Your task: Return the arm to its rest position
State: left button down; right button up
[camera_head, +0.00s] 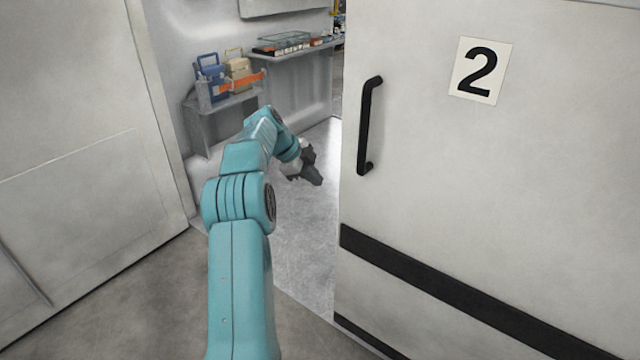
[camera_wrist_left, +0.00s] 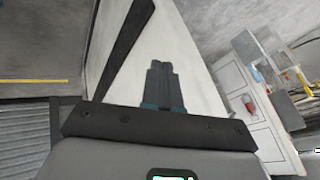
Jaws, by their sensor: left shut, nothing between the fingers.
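My left arm, teal, reaches forward from the bottom of the head view into the doorway. Its dark left gripper (camera_head: 312,177) is at the far end of the arm, left of the door's edge and below the handle's level. The left wrist view shows the gripper's two fingers (camera_wrist_left: 165,70) together, with nothing between them. Behind the fingers is a pale panel with a dark stripe. My right gripper is in neither view.
A white sliding door (camera_head: 560,190) marked 2, with a black handle (camera_head: 366,125), stands close on the right. A pale wall panel (camera_head: 80,130) is on the left. Beyond the opening, a shelf (camera_head: 222,101) holds blue and beige cases. Open floor (camera_head: 305,235) lies between.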

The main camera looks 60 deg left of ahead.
pick_arm(q)
jog(key=v, duration=0.3)
jog(key=p+v, duration=0.1)
jog(key=shift+s+a+r, duration=0.25)
jog(key=shift+s+r, duration=0.05)
